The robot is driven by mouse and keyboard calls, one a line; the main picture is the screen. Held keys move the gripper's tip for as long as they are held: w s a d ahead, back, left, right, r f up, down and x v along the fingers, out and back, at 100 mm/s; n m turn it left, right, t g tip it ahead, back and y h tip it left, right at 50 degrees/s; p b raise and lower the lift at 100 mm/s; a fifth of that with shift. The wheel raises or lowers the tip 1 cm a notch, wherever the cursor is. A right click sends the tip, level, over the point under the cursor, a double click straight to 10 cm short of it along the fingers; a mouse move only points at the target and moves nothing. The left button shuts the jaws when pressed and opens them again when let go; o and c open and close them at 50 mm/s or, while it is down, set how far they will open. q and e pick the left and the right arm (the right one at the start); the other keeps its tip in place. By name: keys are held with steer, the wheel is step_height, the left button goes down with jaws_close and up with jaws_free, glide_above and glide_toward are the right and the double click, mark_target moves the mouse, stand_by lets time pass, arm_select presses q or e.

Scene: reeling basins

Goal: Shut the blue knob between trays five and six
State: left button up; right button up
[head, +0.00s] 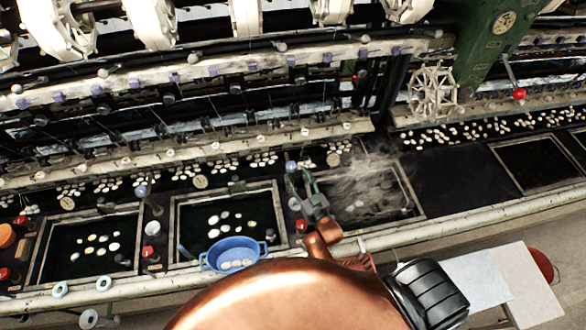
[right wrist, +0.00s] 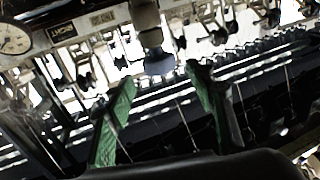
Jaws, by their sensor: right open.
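A blue knob (head: 291,167) stands on a post between the middle tray (head: 177,232) and the steaming tray (head: 415,200). Another blue knob (head: 142,191) stands farther left, between the middle tray and the left tray (head: 38,262). I see no tray numbers. My right gripper (head: 300,183) is open and close to the first knob, its fingers pointing up and away from me. In the right wrist view, a grey-blue rounded knob end (right wrist: 160,63) shows ahead, between the two green fingertips of my right gripper (right wrist: 166,78). I cannot tell if they touch it. My left gripper is not in view.
A blue basin (head: 234,254) with pale cocoons sits at the middle tray's front edge. Red knobs (head: 301,226) and white knobs (head: 152,228) stand between trays. Steam hides part of the tray on the right. A pale rail (head: 470,213) runs along the front.

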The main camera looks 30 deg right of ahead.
steer(key=s, duration=0.6)
